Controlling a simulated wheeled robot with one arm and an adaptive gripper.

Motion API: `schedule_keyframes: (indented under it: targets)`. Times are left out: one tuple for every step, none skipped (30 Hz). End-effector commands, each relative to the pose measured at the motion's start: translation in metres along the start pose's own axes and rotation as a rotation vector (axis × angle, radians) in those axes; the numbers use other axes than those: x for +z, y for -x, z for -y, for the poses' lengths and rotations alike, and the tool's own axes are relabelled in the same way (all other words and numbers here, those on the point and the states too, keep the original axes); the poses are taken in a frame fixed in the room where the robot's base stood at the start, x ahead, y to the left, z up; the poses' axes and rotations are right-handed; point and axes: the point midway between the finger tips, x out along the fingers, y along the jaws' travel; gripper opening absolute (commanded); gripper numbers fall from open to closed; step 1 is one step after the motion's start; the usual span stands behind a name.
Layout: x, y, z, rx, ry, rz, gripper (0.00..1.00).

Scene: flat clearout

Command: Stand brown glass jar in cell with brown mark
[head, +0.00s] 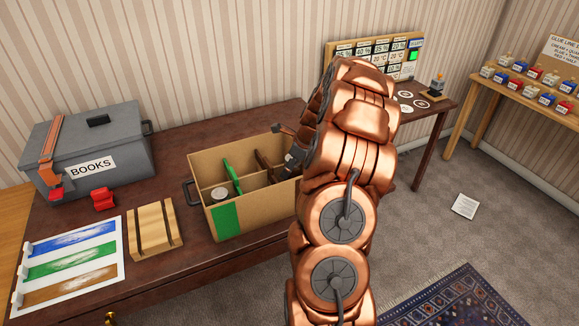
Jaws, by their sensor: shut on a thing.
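An open cardboard box (255,213) stands on the dark table, with a green mark (226,222) on its front wall. Inside it show a green upright piece (232,176), a brown upright piece (264,166) and a round pale lid or top (219,194) at the left. My gripper (293,160) is at the right part of the box, partly hidden by my copper arm. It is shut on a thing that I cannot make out. I cannot identify the brown glass jar. No brown mark shows on the visible front wall; my arm hides the box's right end.
A grey BOOKS box (120,140) with an orange strap stands at the back left. A red piece (103,199), a wooden block (153,230) and a colour-striped board (70,258) lie left of the cardboard box. A second table (420,105) stands beyond my arm.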

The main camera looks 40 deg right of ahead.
Motion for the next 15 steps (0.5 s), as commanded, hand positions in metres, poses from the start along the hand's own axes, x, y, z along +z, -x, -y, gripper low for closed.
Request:
schedule_keyframes:
  targets:
    - [0.0002, 0.0003, 0.0002, -0.001, 0.0, 0.0, 0.14]
    - [0.0002, 0.0003, 0.0002, -0.001, 0.0, 0.0, 0.14]
    - [0.0001, 0.0002, 0.0002, -0.001, 0.0, 0.0, 0.14]
    - [0.0001, 0.0001, 0.0002, -0.001, 0.0, 0.0, 0.14]
    - [0.0, -0.0001, 0.0002, -0.001, 0.0, 0.0, 0.14]
    - [-0.0001, -0.0004, 0.0002, -0.001, 0.0, 0.0, 0.14]
    - [-0.0002, -0.0007, 0.0003, -0.001, 0.0, 0.0, 0.14]
    - [-0.0004, -0.001, 0.0002, -0.001, 0.0, 0.0, 0.14]
    - [-0.0005, -0.0014, 0.0002, -0.001, 0.0, 0.0, 0.14]
    - [-0.0006, -0.0017, 0.0003, -0.001, 0.0, 0.0, 0.14]
    - [-0.0008, -0.0021, 0.0002, -0.001, 0.0, 0.0, 0.14]
    - [-0.0009, -0.0025, 0.0003, -0.001, 0.0, 0.0, 0.14]
    - [-0.0011, -0.0029, 0.0003, -0.001, 0.0, 0.0, 0.14]
    - [-0.0012, -0.0032, 0.0003, -0.001, 0.0, 0.0, 0.14]
    - [-0.0014, -0.0036, 0.0004, -0.001, 0.0, 0.001, 0.14]
